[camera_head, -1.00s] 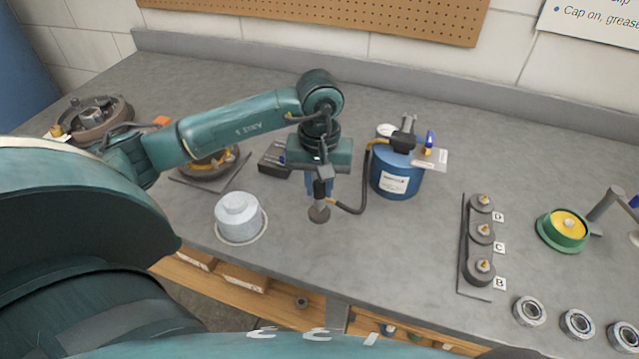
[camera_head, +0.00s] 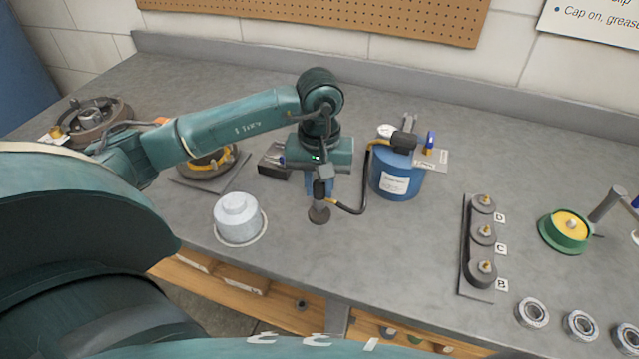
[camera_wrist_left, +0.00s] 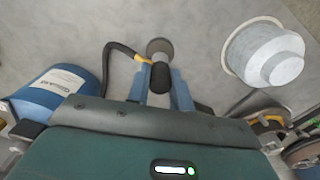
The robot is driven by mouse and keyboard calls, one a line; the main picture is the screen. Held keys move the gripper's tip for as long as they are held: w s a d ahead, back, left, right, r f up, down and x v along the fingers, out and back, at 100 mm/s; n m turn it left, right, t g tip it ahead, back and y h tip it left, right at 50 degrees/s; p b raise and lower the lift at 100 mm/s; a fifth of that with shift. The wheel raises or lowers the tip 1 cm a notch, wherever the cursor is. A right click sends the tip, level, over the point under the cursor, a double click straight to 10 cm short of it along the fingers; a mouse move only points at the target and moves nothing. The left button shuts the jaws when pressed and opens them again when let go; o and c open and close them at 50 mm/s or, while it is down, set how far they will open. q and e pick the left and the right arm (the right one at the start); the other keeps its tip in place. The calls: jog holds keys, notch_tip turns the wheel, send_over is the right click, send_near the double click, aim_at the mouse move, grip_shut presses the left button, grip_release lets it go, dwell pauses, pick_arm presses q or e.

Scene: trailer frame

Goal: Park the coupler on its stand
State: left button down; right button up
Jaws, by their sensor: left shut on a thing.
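My left gripper (camera_head: 319,184) points down at the middle of the bench, its blue fingers shut on the black coupler (camera_head: 319,189). The coupler also shows between the fingertips in the left wrist view (camera_wrist_left: 161,77). A black hose with a yellow sleeve runs from it to the blue grease pump (camera_head: 396,182). Directly below the coupler is a small dark round piece (camera_head: 319,214), perhaps the stand, also seen in the left wrist view (camera_wrist_left: 160,47). I cannot tell whether the coupler touches it. My right gripper is out of view.
A pale stepped cylinder (camera_head: 239,217) stands left of the gripper. A dark rack (camera_head: 466,240) with lettered pieces, a green and yellow round part (camera_head: 565,229) and several metal rings (camera_head: 533,313) are at right. A hub on a plate (camera_head: 205,165) sits left. Bench between is clear.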

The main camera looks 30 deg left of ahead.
pick_arm(q)
jog(key=shift+f+b, duration=0.85)
jog(key=shift+b, duration=0.7)
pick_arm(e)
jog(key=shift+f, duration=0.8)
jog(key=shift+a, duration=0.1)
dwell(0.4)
